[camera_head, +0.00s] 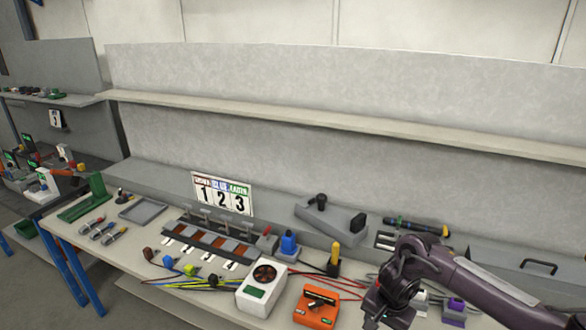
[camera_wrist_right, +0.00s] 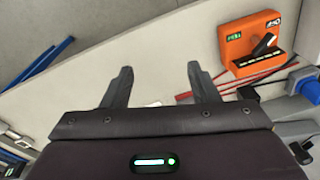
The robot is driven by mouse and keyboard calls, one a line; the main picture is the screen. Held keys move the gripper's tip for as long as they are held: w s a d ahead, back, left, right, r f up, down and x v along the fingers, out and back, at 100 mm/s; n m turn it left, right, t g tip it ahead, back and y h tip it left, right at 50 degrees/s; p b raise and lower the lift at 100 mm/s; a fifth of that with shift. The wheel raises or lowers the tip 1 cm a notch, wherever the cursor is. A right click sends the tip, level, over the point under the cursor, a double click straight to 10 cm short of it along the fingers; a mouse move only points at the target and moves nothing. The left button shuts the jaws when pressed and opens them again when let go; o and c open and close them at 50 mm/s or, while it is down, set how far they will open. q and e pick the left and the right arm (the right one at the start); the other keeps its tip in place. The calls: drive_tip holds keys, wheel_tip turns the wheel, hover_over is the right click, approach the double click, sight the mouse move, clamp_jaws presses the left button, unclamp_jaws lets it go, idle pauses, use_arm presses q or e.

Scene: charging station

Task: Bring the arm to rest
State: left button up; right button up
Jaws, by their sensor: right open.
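My right arm (camera_head: 470,285) comes in from the lower right in the head view. Its gripper hangs at the bottom edge there, and its fingers are mostly out of sight. In the right wrist view the right gripper (camera_wrist_right: 160,85) shows two dark fingers spread apart with nothing between them. It is over the front part of the bench, beside the orange device (camera_wrist_right: 250,42). That orange device (camera_head: 317,305) also shows in the head view, to the left of the gripper. My left gripper is not in view.
The workbench (camera_head: 90,240) holds a white meter (camera_head: 262,288), a row of slots (camera_head: 210,242), a numbered sign (camera_head: 222,194), a grey tray (camera_head: 142,210) and coloured plugs. Red cables run near the orange device. A shelf (camera_head: 330,122) spans the back wall. A grey case (camera_head: 525,268) stands behind my right arm.

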drive_tip(key=s+a+f+n+y+b, duration=0.1)
drive_tip(key=a+f+n+y+b, duration=0.1)
drive_tip(key=a+f, duration=0.45)
drive_tip(key=a+f+n+y+b, duration=0.2)
drive_tip(key=a+f, duration=0.1)
drive_tip(key=f, duration=0.6)
drive_tip(key=s+f+n+t+y+b, duration=0.15)
drive_tip(key=s+f+b, duration=0.3)
drive_tip(key=f, duration=1.05)
use_arm(q)
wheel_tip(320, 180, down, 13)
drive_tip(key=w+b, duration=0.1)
drive_tip(key=b, duration=0.3)
use_arm(e)
drive_tip(key=s+d+f+n+h, duration=0.1)
drive_tip(key=s+d+f, duration=0.2)
drive_tip(key=s+f, duration=0.5)
drive_tip(key=s+d+f+n+g+h, duration=0.1)
drive_tip(key=s+d+f, duration=0.3)
drive_tip(key=s, duration=1.3)
drive_tip(key=s+d+f+n+h, duration=0.2)
drive_tip(key=s+d+f+h, duration=0.1)
drive_tip(key=s+f, duration=0.9)
drive_tip(key=shift+s+d+f+n+g, duration=0.35)
drive_tip(key=shift+s+d+f, duration=0.05)
drive_tip(key=shift+s+d, duration=0.3)
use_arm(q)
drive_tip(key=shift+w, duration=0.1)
use_arm(e)
drive_tip(key=shift+h, duration=0.25)
